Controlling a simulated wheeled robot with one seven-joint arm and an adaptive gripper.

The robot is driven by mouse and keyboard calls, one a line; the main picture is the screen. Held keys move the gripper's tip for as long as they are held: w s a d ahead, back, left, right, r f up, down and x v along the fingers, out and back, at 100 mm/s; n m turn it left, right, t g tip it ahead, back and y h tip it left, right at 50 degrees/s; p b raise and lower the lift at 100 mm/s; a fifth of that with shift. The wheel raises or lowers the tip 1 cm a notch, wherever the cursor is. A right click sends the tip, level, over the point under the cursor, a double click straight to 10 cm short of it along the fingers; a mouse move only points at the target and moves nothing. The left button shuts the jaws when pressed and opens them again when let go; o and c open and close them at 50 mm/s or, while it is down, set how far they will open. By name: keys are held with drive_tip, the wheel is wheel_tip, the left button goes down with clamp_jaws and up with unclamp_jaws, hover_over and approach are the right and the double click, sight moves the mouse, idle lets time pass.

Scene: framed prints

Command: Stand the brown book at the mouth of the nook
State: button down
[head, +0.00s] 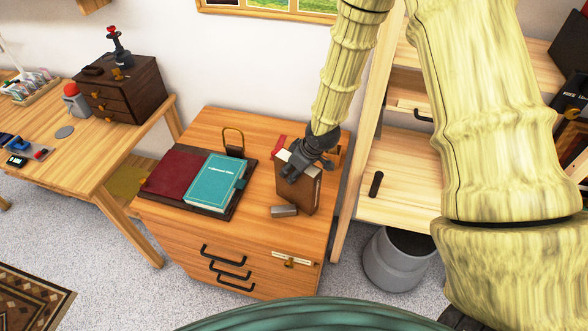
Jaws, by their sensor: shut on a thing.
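The brown book (302,194) stands upright on the top of the wooden drawer cabinet (218,128), near its right side, with its pale page edges facing up. My gripper (301,168) is shut on the upper part of the book and hides part of it. Whether the book's base touches the cabinet top is hard to tell. Behind the book, a red item (279,143) and a wooden piece (334,155) show partly around my gripper. The nook is not clearly seen; my gripper and arm cover the area behind the book.
A small grey block (284,211) lies just in front of the book. A wooden shelf unit (398,195) rises close on the right.

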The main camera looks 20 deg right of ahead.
drive_tip(key=shift+f, duration=0.1)
drive_tip(key=c, duration=0.9)
unclamp_jaws()
